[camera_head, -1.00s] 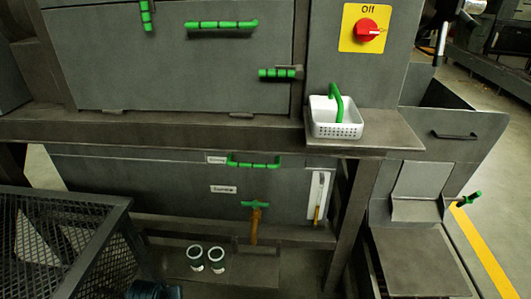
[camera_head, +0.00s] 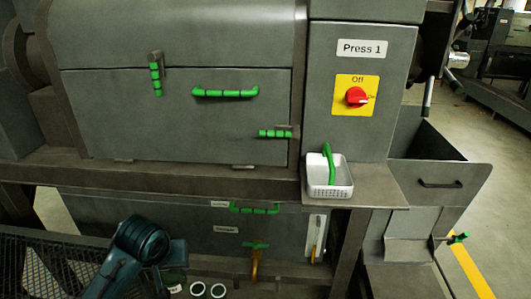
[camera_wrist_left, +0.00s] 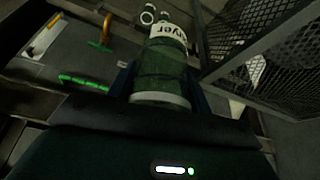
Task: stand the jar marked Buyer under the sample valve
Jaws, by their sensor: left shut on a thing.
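The jar marked Buyer (camera_wrist_left: 160,72) is a green jar with a white label, partly cut off so that "yer" shows in the left wrist view. My left gripper (camera_wrist_left: 162,88) is shut on it, with a finger on each side. In the head view the held jar (camera_head: 175,280) shows partly behind my left gripper (camera_head: 168,284) at the bottom edge. The sample valve (camera_head: 255,263) is an orange-brown spout with a green handle, right of the held jar; it also shows in the left wrist view (camera_wrist_left: 104,32). My right gripper is out of view.
Two other jars with pale rims (camera_head: 197,289) (camera_head: 218,290) stand between the held jar and the valve. A mesh-sided bin (camera_head: 60,262) is at the lower left.

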